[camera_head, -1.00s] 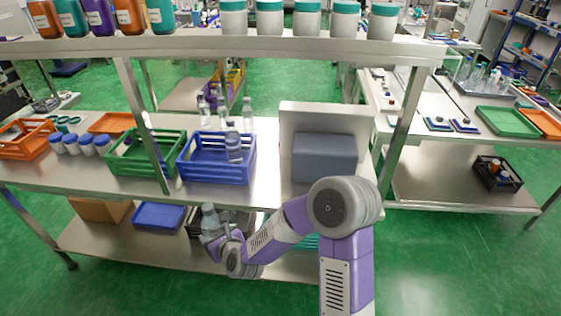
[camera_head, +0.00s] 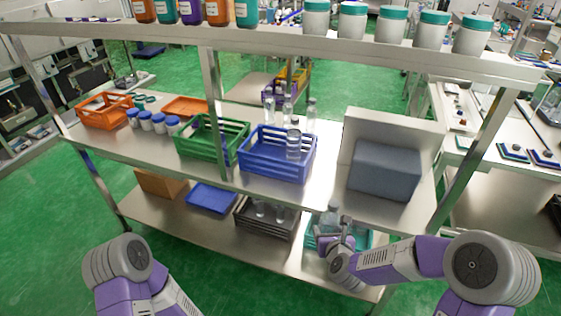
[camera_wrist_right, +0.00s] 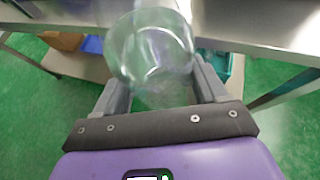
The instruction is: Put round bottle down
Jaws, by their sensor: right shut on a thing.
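The round bottle (camera_head: 331,217) is clear, and my right gripper (camera_head: 344,234) is shut on it in front of the bench, near the teal crate (camera_head: 363,238) on the lower shelf. In the right wrist view the round bottle (camera_wrist_right: 152,48) sits between the two fingers of the right gripper (camera_wrist_right: 164,92). Its round clear end faces the camera. From the head view I cannot tell whether the bottle touches anything below. Of my left arm only an upper part shows at the bottom left; its gripper is out of the picture.
The blue crate (camera_head: 273,170) holds a clear bottle, with several bottles behind it. A green crate (camera_head: 192,150) and a grey-blue box (camera_head: 385,170) share the middle shelf. Below are a dark crate (camera_head: 262,228) with clear bottles and a blue tray (camera_head: 211,198). The middle shelf overhangs the lower one.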

